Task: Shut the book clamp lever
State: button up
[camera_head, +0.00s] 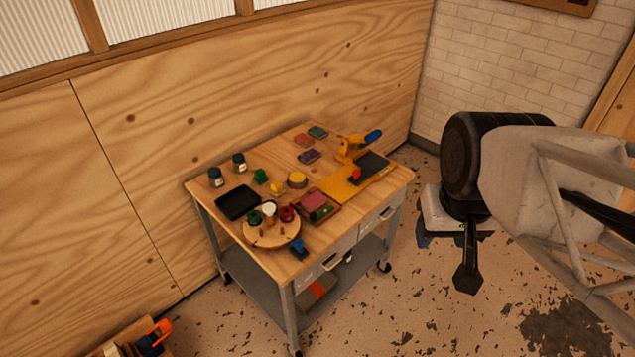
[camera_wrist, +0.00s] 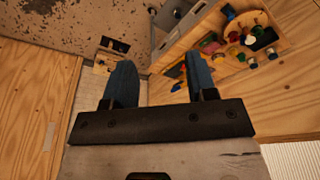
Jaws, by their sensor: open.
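The book clamp (camera_head: 350,182) is a yellow device with a dark plate at the right end of the wooden cart top. Its lever has a blue grip (camera_head: 373,136) that sticks up and out to the right from a yellow bracket (camera_head: 352,148). A red knob (camera_head: 355,174) stands at its front. In the wrist view the clamp (camera_wrist: 176,70) is small and partly hidden behind a finger. My gripper (camera_wrist: 161,75) is open and empty, its two blue fingers wide apart. In the head view my arm hangs right of the cart, clear of the clamp.
The cart top (camera_head: 222,183) also holds a black tray (camera_head: 238,203), a round wooden stand (camera_head: 272,235) with spools, dark jars (camera_head: 215,177) and small blocks. A plywood wall stands behind it. Open floor lies to the right.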

jog(key=shift+w, duration=0.3)
jog(key=c, duration=0.4)
jog(key=shift+w+a+r, duration=0.15)
jog(key=shift+w+a, duration=0.05)
jog(key=shift+w, duration=0.45)
grip_shut()
jog(key=w+a+f+n+g, duration=0.1)
jog(key=w+a+f, duration=0.15)
jog(key=w, duration=0.65)
jog(key=w+a+f+n+g, duration=0.15)
jog(key=w+a, duration=0.25)
jog(key=w, duration=0.5)
jog(key=w+a+f+n+g, duration=0.1)
jog(key=w+a, duration=0.2)
jog(key=w, duration=0.6)
jog(key=w+a+f+n+g+h, duration=0.1)
jog(key=w+a+f+n, duration=0.1)
jog(key=w+a+f, duration=0.6)
jog(key=w+a+f+n+g+h, duration=0.1)
jog(key=w+a+f+n, duration=0.1)
jog(key=w+a+f, duration=0.6)
jog(key=w+f, duration=0.3)
jog(key=f, duration=0.4)
jog(key=shift+w+a, duration=0.35)
jog(key=shift+w, duration=0.05)
jog(key=shift+g, duration=0.25)
